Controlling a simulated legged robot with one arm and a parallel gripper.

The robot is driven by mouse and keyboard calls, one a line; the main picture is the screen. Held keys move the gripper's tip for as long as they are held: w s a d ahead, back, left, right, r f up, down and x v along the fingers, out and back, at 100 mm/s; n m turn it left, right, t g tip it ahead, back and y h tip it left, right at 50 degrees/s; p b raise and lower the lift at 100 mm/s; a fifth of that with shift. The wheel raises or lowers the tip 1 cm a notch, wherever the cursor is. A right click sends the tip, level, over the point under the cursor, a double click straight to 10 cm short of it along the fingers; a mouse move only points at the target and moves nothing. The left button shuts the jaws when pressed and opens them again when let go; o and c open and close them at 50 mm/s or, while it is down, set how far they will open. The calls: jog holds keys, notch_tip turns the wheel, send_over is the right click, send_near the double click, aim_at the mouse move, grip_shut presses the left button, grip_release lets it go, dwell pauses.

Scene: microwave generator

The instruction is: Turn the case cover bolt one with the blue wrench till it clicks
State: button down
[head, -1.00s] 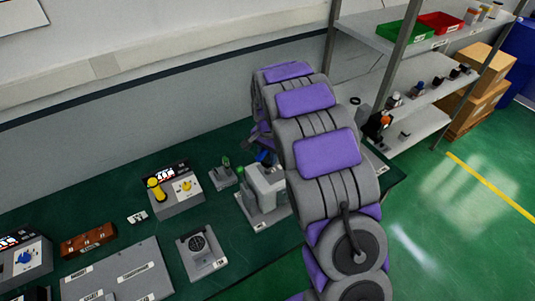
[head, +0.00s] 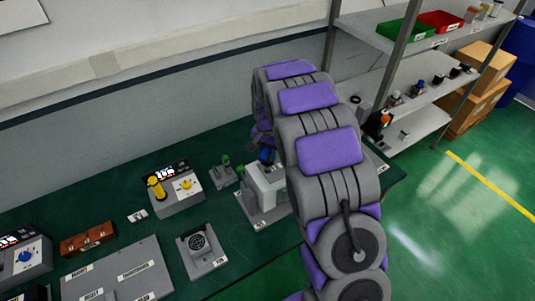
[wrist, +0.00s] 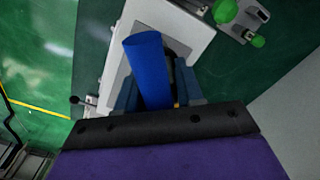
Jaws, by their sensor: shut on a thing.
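The blue wrench shows as a thick blue cylinder (wrist: 148,70) in the wrist view. My gripper (wrist: 158,88) is shut on it, with one dark blue finger on each side. In the head view a small blue part (head: 267,156) shows beside my arm, above the light grey machine case (head: 268,187). The case (wrist: 185,28) also lies behind the wrench in the wrist view. The wrench's working end is hidden. I cannot make out case cover bolt one, nor whether the wrench touches it.
A small grey unit with green knobs (head: 224,173) stands just left of the case; it shows in the wrist view (wrist: 240,18). A grey box with a yellow handle (head: 178,190) stands further left. A shelf rack (head: 425,90) stands right of my arm, beyond the green bench.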

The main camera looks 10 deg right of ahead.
jog(key=n, duration=0.4)
jog(key=shift+n, duration=0.3)
dwell(0.3)
jog(key=shift+n, duration=2.3)
jog(key=n, duration=0.4)
jog(key=shift+n, duration=0.3)
